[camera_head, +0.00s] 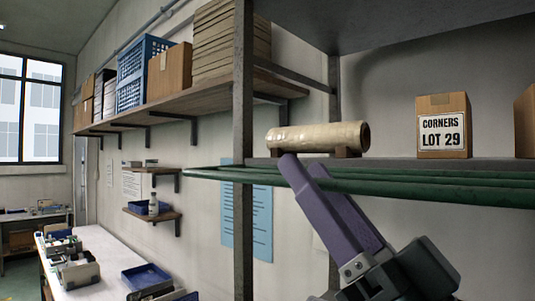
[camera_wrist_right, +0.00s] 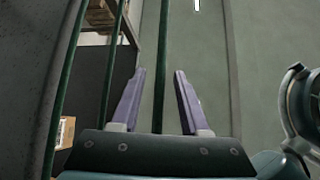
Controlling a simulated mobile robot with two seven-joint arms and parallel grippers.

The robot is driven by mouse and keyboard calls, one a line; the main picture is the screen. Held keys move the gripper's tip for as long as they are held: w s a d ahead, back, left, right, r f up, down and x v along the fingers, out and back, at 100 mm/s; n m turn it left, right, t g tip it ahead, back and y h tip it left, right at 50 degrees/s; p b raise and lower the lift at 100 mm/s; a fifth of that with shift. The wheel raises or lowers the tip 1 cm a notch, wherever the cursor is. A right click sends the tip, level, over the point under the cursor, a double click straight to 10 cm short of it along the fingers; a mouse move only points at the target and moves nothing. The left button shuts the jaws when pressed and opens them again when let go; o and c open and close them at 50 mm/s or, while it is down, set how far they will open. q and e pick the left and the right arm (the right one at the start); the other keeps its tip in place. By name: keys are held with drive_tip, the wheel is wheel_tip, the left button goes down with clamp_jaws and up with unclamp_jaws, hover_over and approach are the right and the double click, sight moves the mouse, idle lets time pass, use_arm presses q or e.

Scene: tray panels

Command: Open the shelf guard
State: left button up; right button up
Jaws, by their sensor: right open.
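The shelf guard is a set of green bars (camera_head: 430,187) running across the front of the shelf, just below board level. In the right wrist view its bars show as long green rods, one (camera_wrist_right: 161,60) lying between my finger lines. My right gripper (camera_head: 303,163) has purple fingers reaching up to the guard from below. One finger crosses in front of the bars in the head view. The right gripper (camera_wrist_right: 160,71) is open, its fingers apart on either side of that rod. Whether they touch it I cannot tell. My left gripper is not in view.
On the shelf behind the guard are a wrapped roll (camera_head: 318,137) and a carton labelled CORNERS LOT 29 (camera_head: 443,108). A grey upright post (camera_head: 243,120) stands left of my gripper. A wall shelf (camera_head: 190,92) holds boxes and a blue crate (camera_head: 140,70). A workbench (camera_head: 110,265) is lower left.

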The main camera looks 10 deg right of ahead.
drive_tip(key=shift+w, duration=0.1)
drive_tip(key=shift+c, duration=0.4)
clamp_jaws()
idle(1.0)
